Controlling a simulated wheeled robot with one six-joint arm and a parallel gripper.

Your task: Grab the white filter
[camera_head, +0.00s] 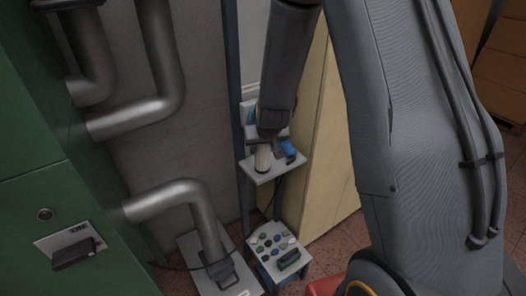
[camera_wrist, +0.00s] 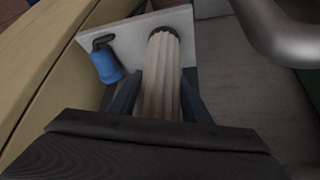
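The white filter (camera_head: 263,158) is a pale ribbed cylinder standing on a small grey shelf (camera_head: 258,176) in the head view. It also shows in the wrist view, where the filter (camera_wrist: 160,75) runs between the two dark fingers of my gripper (camera_wrist: 162,92). A finger lies close along each side, with no clear gap visible. Whether they press on it cannot be told. In the head view my dark wrist is directly above the filter and hides its top and the fingers.
A blue object with a black hooked top (camera_wrist: 107,62) stands on the shelf beside the filter. A metal pipe (camera_wrist: 285,30) passes at the upper right of the wrist view. A yellowish panel (camera_head: 325,150) stands right of the shelf.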

